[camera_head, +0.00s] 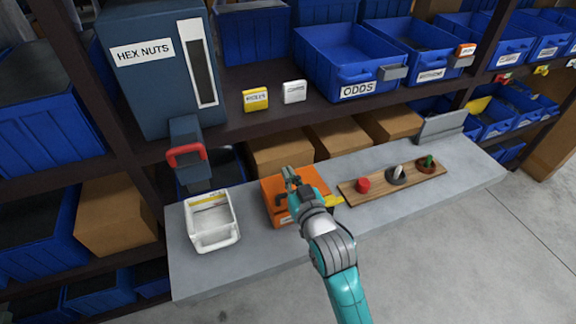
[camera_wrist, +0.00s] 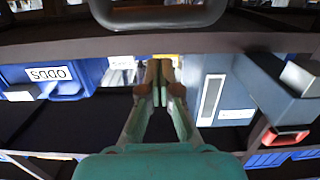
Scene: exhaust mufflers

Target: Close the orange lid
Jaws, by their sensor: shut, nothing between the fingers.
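The orange box with its orange lid (camera_head: 269,192) sits on the grey counter, left of centre in the head view. My gripper (camera_head: 289,174) is over the box's far part and hides much of it. I cannot tell whether its fingers touch the lid, or how far open the lid stands. In the wrist view my gripper (camera_wrist: 159,72) is shut and empty, with the shelf behind it upside down. No orange lid is clearly visible there.
A white open bin (camera_head: 211,220) stands left of the box. A wooden board (camera_head: 390,187) with red, grey and green pieces lies to the right. The hex nuts dispenser (camera_head: 150,70) and blue ODDS bin (camera_head: 345,62) are on the shelf behind.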

